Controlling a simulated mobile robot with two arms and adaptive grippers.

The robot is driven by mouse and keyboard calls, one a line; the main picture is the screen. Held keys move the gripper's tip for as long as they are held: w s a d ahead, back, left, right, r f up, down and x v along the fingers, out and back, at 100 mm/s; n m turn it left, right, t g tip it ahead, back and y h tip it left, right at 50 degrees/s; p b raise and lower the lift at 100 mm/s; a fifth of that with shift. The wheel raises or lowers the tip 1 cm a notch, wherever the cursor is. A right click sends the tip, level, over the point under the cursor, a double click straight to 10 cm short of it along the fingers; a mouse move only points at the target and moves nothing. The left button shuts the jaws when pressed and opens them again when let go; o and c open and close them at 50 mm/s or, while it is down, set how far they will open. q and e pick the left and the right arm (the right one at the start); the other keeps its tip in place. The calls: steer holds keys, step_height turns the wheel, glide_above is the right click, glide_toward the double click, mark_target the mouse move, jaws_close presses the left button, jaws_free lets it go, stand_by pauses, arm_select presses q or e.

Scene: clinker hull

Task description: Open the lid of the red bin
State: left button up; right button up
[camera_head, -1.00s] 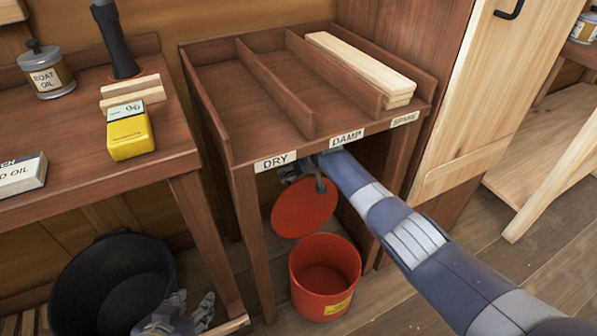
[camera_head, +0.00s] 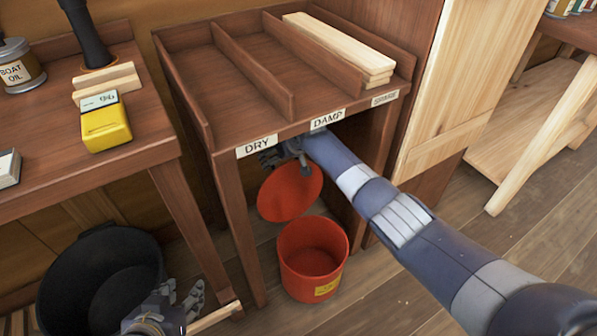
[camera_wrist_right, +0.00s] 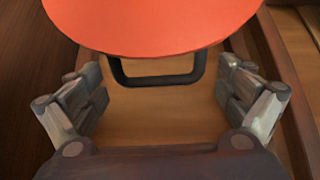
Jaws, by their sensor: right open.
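The red bin (camera_head: 310,268) stands on the floor under the rack, its mouth uncovered and its inside visible. Its red lid (camera_head: 290,192) stands raised and tilted behind the bin's mouth. In the right wrist view the lid (camera_wrist_right: 160,22) fills the top, with a dark handle (camera_wrist_right: 157,78) below its edge. My right gripper (camera_head: 283,153) reaches under the rack, just above the lid. In the wrist view its fingers (camera_wrist_right: 160,92) are spread to either side of the handle, apart from it. My left gripper (camera_head: 180,308) is low at the bottom left, beside the black tub; its fingers are partly unclear.
The wooden rack (camera_head: 222,92) labelled DRY, DAMP and SPARE overhangs the bin, with pale planks (camera_head: 340,48) on top. A black tub (camera_head: 100,280) sits left. A workbench (camera_head: 40,128) holds a yellow box (camera_head: 105,124). Floor right of the bin is clear.

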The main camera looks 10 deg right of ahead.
steer(key=shift+s+d+r, duration=0.2)
steer(key=shift+s+r, duration=0.2)
steer(key=shift+s, duration=0.15)
steer(key=shift+s+d+r, duration=0.2)
steer(key=shift+s+r, duration=0.15)
steer(key=shift+s, duration=0.2)
steer(key=s+d, duration=0.3)
steer(key=s, duration=0.7)
steer(key=shift+s+d, duration=0.2)
steer(key=shift+d, duration=0.2)
